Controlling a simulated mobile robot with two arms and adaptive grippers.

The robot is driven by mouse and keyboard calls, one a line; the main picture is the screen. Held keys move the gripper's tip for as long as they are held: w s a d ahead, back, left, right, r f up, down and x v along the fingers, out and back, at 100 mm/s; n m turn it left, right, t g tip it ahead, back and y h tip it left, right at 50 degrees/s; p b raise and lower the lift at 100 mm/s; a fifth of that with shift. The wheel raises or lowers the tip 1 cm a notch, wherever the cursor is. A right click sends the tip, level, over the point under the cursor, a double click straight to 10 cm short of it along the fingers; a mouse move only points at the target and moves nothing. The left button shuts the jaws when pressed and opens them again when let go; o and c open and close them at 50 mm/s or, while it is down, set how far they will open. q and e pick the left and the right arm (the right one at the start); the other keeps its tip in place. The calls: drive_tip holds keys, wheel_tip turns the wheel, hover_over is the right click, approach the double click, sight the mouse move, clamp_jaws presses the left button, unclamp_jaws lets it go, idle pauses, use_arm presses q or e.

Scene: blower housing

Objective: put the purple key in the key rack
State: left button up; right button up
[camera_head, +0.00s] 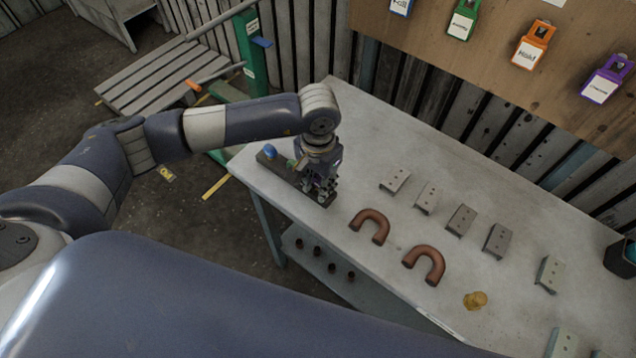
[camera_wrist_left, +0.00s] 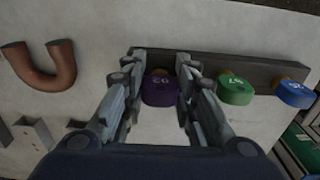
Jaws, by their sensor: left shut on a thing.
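The key rack is a dark bar (camera_head: 280,170) near the left edge of the table, and it also shows in the left wrist view (camera_wrist_left: 215,63). A blue key (camera_wrist_left: 296,94) and a green key (camera_wrist_left: 235,91) are at the rack. My left gripper (camera_head: 321,193) points down at the near end of the rack. In the left wrist view its fingers are closed around the purple key (camera_wrist_left: 160,92), which is in line with the other two keys, against the rack. Whether it is fully seated is hidden. My right gripper is out of view.
Two brown U-shaped pipes (camera_head: 372,226) (camera_head: 425,263) lie right of the rack. Several grey metal brackets (camera_head: 461,220) and a small yellow part (camera_head: 475,300) are farther right. A wooden board with coloured padlocks (camera_head: 530,45) is at the back. The table's back left is clear.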

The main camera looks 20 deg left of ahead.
use_arm(q)
drive_tip(key=shift+s+f+b, duration=0.35)
drive_tip(key=shift+s+f, duration=0.15)
drive_tip(key=shift+f, duration=0.3)
drive_tip(key=o, duration=0.9)
drive_tip(key=shift+o, duration=0.7)
drive_tip(key=shift+w+f, duration=0.15)
drive_tip(key=shift+w, duration=0.15)
